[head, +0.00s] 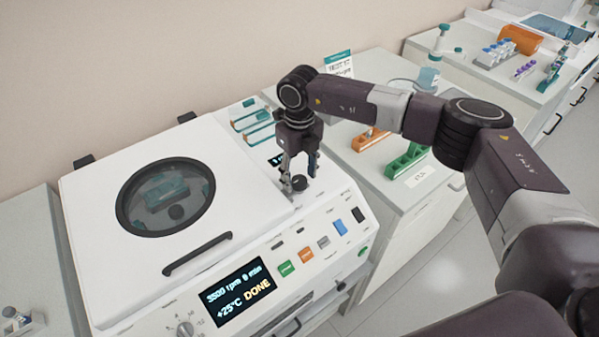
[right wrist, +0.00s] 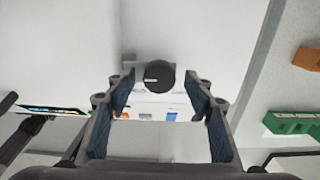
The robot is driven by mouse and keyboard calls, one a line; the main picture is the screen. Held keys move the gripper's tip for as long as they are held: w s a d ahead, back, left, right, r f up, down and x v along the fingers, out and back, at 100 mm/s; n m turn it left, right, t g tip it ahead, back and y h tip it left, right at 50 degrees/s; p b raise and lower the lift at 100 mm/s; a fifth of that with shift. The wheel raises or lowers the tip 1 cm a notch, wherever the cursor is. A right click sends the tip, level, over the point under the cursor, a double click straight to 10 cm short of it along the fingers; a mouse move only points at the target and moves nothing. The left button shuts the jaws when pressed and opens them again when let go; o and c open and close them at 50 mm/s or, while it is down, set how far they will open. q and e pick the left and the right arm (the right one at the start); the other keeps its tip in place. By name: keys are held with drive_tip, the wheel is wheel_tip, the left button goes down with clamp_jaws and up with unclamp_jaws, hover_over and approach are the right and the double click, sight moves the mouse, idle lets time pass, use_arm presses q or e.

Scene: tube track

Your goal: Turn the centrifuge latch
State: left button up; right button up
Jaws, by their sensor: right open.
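The white centrifuge (head: 95,225) stands on the bench with its lid down. Its round window shows a teal rotor inside, and its display (head: 238,290) reads DONE. The latch is a small black round knob (head: 299,183) on the top right of the centrifuge; it also shows in the right wrist view (right wrist: 158,77), with a light mark across it. My right gripper (head: 299,178) is over the knob, pointing down. In the right wrist view its fingers (right wrist: 163,95) are spread apart with the knob between and beyond their tips. I cannot tell any contact. My left gripper is not in view.
A black lid handle (head: 198,254) lies left of the knob. Coloured buttons (head: 306,255) line the sloped front panel. An orange rack (head: 370,138) and a green rack (head: 407,160) stand on the bench to the right, beyond a gap.

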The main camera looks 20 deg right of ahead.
drive_tip(key=shift+f, duration=0.1)
drive_tip(key=c, duration=1.1)
drive_tip(key=shift+f+n+b, duration=0.2)
drive_tip(key=shift+n+b, duration=0.7)
drive_tip(key=shift+b, duration=0.4)
drive_tip(key=n+b, duration=0.9)
drive_tip(key=n, duration=0.1)
drive_tip(key=shift+r+n, duration=0.1)
drive_tip(key=shift+n, duration=0.2)
drive_tip(key=n+b, duration=0.1)
drive_tip(key=n, duration=0.1)
drive_tip(key=shift+n, duration=0.3)
drive_tip(key=shift+r+n+b, duration=0.15)
drive_tip(key=shift+n+b, duration=0.3)
drive_tip(key=shift+n, duration=0.95)
